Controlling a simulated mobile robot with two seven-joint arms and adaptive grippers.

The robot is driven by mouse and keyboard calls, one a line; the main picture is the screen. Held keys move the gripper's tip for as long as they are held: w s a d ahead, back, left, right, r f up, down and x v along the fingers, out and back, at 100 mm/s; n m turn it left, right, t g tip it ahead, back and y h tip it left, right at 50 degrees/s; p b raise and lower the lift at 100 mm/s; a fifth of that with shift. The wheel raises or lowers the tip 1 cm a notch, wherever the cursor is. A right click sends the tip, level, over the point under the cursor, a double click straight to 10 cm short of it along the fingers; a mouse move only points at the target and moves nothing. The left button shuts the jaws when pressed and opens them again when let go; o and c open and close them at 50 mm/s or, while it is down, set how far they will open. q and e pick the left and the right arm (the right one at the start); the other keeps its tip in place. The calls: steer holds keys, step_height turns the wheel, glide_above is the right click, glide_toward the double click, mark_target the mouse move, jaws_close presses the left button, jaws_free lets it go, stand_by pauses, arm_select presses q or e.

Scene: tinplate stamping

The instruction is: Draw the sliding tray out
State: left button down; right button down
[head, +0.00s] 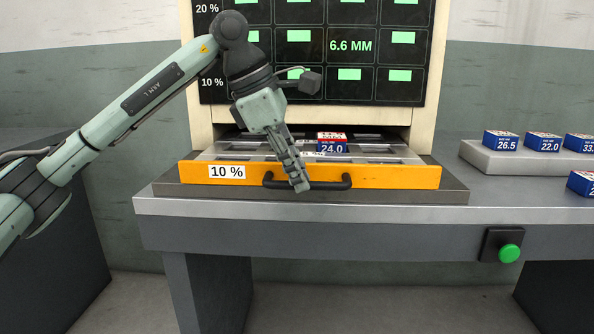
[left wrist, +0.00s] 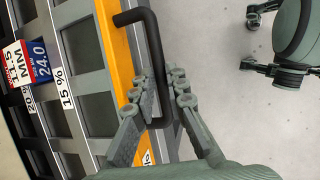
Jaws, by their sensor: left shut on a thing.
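The sliding tray (head: 390,177) has an orange front with a "10 %" label and sits in the opening of the cream cabinet, its front part out over the bench's dark base plate. Its black bar handle (head: 335,182) runs along the middle of the orange front. My left gripper (head: 301,186) reaches down from above and is shut on the handle. In the left wrist view its fingers (left wrist: 165,115) close on either side of the black handle (left wrist: 150,35). A blue, white and red box marked 24.0 (head: 332,144) rests in the tray. My right gripper is not in view.
A display panel (head: 350,45) with green tiles reading 6.6 MM stands above the tray. A grey platform (head: 480,157) at right holds several similar boxes. A green button (head: 509,253) is on the bench front.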

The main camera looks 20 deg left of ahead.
arm_select(q)
steer(key=c, duration=1.5)
jaws_free()
steer(key=shift+w, duration=0.1)
steer(key=shift+c, duration=0.2)
steer(key=v, duration=1.2)
